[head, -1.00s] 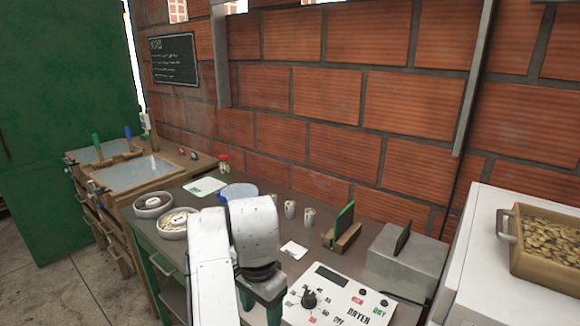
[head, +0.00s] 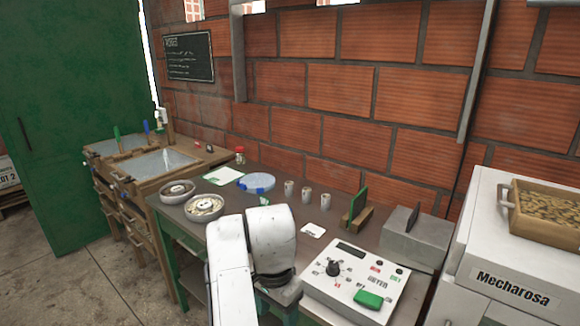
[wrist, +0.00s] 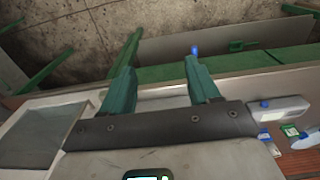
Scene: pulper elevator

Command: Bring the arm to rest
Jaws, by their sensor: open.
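My white arm (head: 268,238) reaches over the dark worktable at the lower middle of the head view. My gripper there is mostly hidden under the arm's end. In the wrist view my gripper (wrist: 160,65) has its two green fingers spread apart with nothing between them. The fingers point over a green edge, with concrete floor beyond. I cannot see either finger touching anything.
The dryer control panel (head: 352,278) with a green block (head: 372,298) is close right of my arm. Round tins (head: 204,207), cups (head: 307,195) and a grey box (head: 416,240) stand on the table. A white machine (head: 510,255) is at right. Floor (head: 95,275) is clear at left.

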